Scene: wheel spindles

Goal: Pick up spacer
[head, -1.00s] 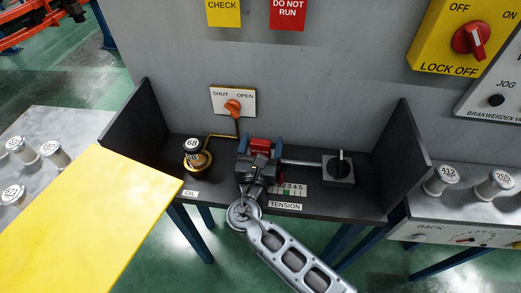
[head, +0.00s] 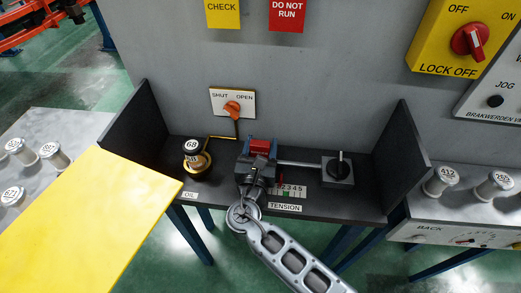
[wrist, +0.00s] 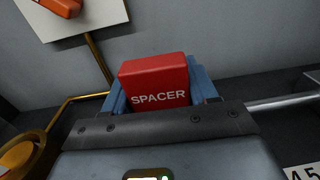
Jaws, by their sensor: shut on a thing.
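The spacer (head: 260,147) is a red block at the middle of the dark bench. In the wrist view its front reads SPACER (wrist: 155,82). My gripper (head: 259,152) reaches it from the front, with blue fingers close against its left and right sides. In the wrist view my gripper (wrist: 158,92) is shut on the spacer, and its dark palm covers the block's lower edge. What lies beneath the spacer is hidden.
An oil cup (head: 195,158) stands left, below an orange SHUT/OPEN valve (head: 232,108). Dark side panels (head: 407,150) bound the bench. A yellow panel (head: 90,225) lies at front left.

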